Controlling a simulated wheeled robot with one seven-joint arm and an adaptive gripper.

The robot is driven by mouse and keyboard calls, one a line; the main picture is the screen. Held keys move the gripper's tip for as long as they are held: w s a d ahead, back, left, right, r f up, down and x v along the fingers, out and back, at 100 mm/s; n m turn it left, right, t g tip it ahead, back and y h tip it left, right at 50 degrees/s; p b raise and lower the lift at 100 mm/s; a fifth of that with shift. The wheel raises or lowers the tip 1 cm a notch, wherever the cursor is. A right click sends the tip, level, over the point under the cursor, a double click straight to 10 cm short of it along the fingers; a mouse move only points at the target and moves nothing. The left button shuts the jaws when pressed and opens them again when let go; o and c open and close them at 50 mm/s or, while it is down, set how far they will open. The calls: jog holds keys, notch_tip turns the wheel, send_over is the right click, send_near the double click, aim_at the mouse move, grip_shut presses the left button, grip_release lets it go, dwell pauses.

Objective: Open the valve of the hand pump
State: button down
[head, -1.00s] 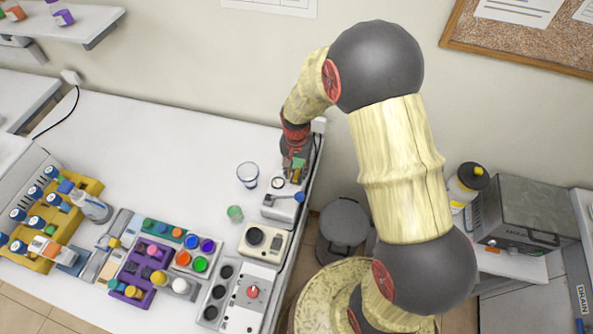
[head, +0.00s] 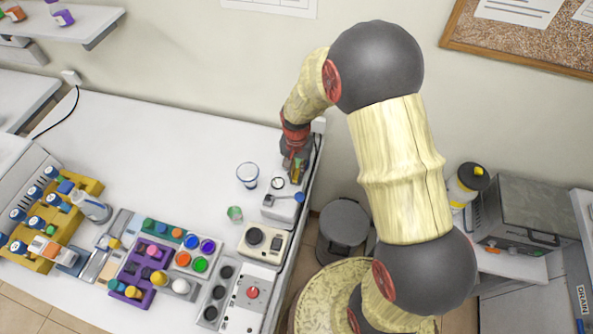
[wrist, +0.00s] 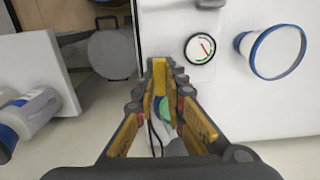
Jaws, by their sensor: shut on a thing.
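The hand pump (head: 281,206) is a light grey unit with a blue-tipped lever near the right end of the white table. Its round gauge (wrist: 200,48) shows a red needle in the wrist view. My gripper (head: 296,176) is at the pump's far end, beside the gauge, pointing down. In the wrist view its yellow-padded fingers (wrist: 165,76) are closed in on the pump's valve. A green rounded part (wrist: 173,100), seemingly the valve knob, shows between the fingers. The fingers hide most of it, so I cannot tell how far it is turned.
A small green-tinted cup (head: 235,214) and a beige device (head: 263,242) are nearer. A grey round bin (head: 343,225) stands beyond the table's right edge. The table's middle back is clear.

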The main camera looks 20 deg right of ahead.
jog(key=shift+n, duration=0.4)
jog(key=n, duration=0.8)
jog(key=shift+n, duration=0.3)
jog(key=n, duration=0.4)
jog(key=shift+n, duration=2.2)
jog(key=c, duration=1.8)
grip_release()
jog(key=shift+c, duration=0.2)
